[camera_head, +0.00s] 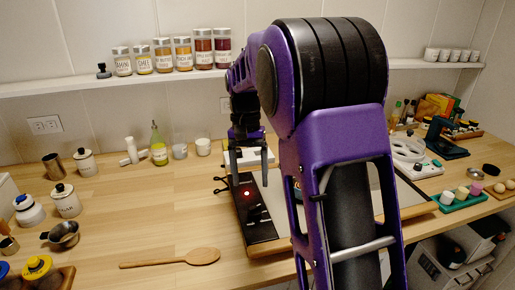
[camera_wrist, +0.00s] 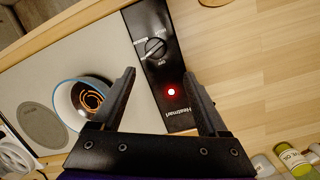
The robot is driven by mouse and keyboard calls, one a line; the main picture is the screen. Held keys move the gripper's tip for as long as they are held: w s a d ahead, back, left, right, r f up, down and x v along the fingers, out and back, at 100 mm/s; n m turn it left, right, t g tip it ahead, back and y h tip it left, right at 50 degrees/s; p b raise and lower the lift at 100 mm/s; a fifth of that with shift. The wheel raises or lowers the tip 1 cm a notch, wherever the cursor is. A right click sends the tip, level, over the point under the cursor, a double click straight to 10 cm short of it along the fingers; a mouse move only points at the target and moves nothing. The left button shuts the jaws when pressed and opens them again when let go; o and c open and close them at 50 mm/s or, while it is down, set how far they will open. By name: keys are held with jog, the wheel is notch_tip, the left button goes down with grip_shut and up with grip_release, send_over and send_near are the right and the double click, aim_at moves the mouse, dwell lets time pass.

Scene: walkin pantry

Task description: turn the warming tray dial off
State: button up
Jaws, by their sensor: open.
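The warming tray (camera_wrist: 95,50) has a pale plate and a black control panel (camera_wrist: 178,118) along one side; the panel also shows in the head view (camera_head: 262,232). The dial (camera_wrist: 155,47) is a black knob on that panel, with small markings around it, one reading OFF. I cannot tell for sure which marking it points at. A red light (camera_wrist: 171,92) glows on the panel. My gripper (camera_wrist: 161,74) is open and empty above the panel, its fingers apart, with the dial beyond the fingertips. In the head view my gripper (camera_head: 250,170) hangs over the panel's far end.
A blue-rimmed bowl (camera_wrist: 60,103) stands on the tray plate beside my left finger. A wooden spoon (camera_head: 190,258) lies in front on the counter. A green bottle (camera_head: 158,146) and small cups stand at the back. The counter left of the panel is mostly clear.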

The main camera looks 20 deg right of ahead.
jog(key=s+r+t, duration=0.2)
jog(key=s+r, duration=0.2)
jog(key=r, duration=0.5)
send_over(255, 206)
notch_tip(255, 206, down, 5)
notch_tip(255, 206, down, 11)
jog(key=shift+s+f+b, duration=0.1)
jog(key=shift+b, duration=1.15)
grip_shut()
